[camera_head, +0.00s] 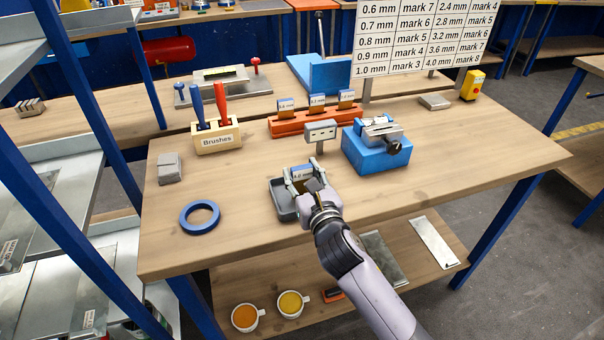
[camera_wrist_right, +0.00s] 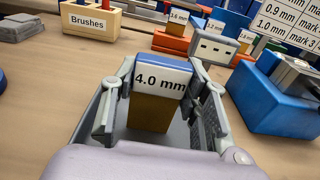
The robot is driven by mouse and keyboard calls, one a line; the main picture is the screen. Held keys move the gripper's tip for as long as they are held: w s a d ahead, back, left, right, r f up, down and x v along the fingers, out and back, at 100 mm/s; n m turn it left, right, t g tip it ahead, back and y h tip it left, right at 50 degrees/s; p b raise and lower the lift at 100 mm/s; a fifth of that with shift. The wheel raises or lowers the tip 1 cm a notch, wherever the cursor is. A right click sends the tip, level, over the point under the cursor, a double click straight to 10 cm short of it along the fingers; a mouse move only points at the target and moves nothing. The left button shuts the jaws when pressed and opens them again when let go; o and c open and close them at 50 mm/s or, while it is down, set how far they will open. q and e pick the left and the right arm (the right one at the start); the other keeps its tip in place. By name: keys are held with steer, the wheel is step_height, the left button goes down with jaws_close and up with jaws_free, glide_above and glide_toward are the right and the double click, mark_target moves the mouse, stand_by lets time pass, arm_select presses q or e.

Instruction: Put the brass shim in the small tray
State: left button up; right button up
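The brass shim (camera_wrist_right: 150,112) is a brass-coloured plate with a blue-topped white label reading 4.0 mm. It is upright between the fingers of my right gripper (camera_wrist_right: 161,78), which sit against both sides of its label. In the head view the shim's label (camera_head: 302,174) shows between the fingers of my right gripper (camera_head: 300,180). The small dark grey tray (camera_head: 284,212) is on the table directly under and beside this gripper, partly hidden by it. I cannot tell whether the shim's lower edge touches the tray. My left gripper is not in view.
A grey sensor-like block (camera_head: 320,131) on a post and a blue vise (camera_head: 375,155) stand just behind. An orange rack (camera_head: 300,124) holds several labelled shims. A brush holder (camera_head: 217,138) and a blue ring (camera_head: 200,217) are to the left. The table's front right is clear.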

steer(key=o, duration=0.4)
steer(key=shift+c, duration=0.2)
steer(key=shift+r, duration=0.15)
steer(key=shift+s+d, duration=0.1)
steer(key=shift+s, duration=0.25)
steer(key=v, duration=1.1)
steer(key=shift+s, duration=0.2)
steer(key=shift+d, duration=0.15)
